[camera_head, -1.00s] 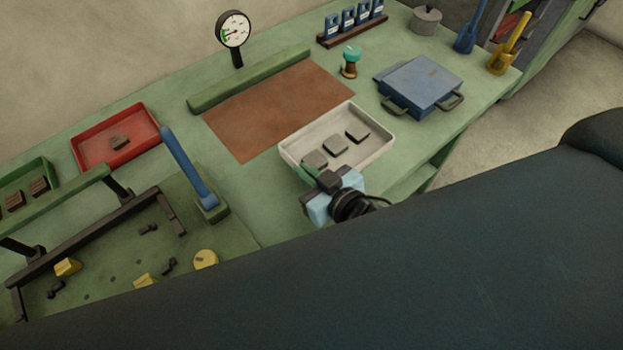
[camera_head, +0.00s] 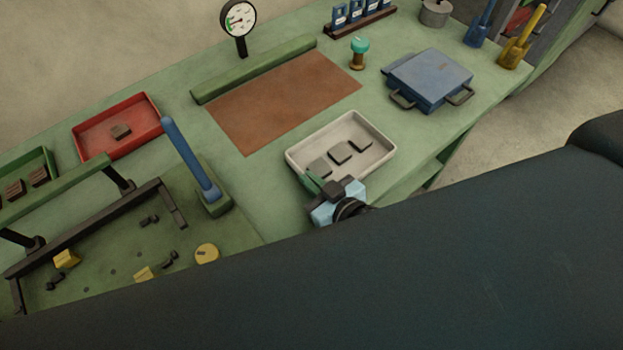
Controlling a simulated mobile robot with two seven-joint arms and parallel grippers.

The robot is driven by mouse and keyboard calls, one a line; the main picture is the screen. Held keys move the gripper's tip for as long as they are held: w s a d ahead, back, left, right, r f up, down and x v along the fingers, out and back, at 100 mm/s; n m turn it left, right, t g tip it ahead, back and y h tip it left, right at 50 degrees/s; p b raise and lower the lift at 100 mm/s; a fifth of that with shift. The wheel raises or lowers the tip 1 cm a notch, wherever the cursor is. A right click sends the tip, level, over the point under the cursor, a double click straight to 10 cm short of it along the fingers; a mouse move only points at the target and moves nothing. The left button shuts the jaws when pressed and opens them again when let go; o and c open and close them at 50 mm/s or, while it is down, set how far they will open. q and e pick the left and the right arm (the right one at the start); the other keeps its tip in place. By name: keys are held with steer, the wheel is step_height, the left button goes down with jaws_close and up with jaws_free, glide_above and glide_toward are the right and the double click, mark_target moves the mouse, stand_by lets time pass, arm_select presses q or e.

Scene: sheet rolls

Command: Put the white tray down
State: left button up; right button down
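My own dark arm hides part of this gripper. I cannot tell whether the tray's underside touches the bench. My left gripper is not in view.
A blue case (camera_head: 430,80) stands right of the mat, with a teal-topped stamp (camera_head: 359,52) beside it. A red tray (camera_head: 117,127) and a blue lever (camera_head: 188,155) are to the left. The mat is bare.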

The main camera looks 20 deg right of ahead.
steer(key=shift+f, duration=0.15)
steer(key=c, duration=1.6)
jaws_free()
steer(key=shift+s+r, duration=0.15)
steer(key=shift+r, duration=0.1)
steer(key=v, duration=1)
steer(key=shift+f+b, duration=0.15)
steer(key=shift+b, duration=0.2)
steer(key=shift+v, duration=0.95)
steer(key=s+d+f+g+h, duration=0.1)
steer(key=s+f+g, duration=0.1)
steer(key=s+f, duration=0.3)
steer(key=s+d+f+m+g+h, duration=0.1)
steer(key=s+d+f+g, duration=0.1)
steer(key=s+f, duration=0.3)
steer(key=s+d+f+m+g+h, duration=0.1)
steer(key=s+f, duration=0.5)
steer(key=f, duration=0.6)
steer(key=shift+d+g, duration=0.2)
steer(key=shift+g, duration=0.4)
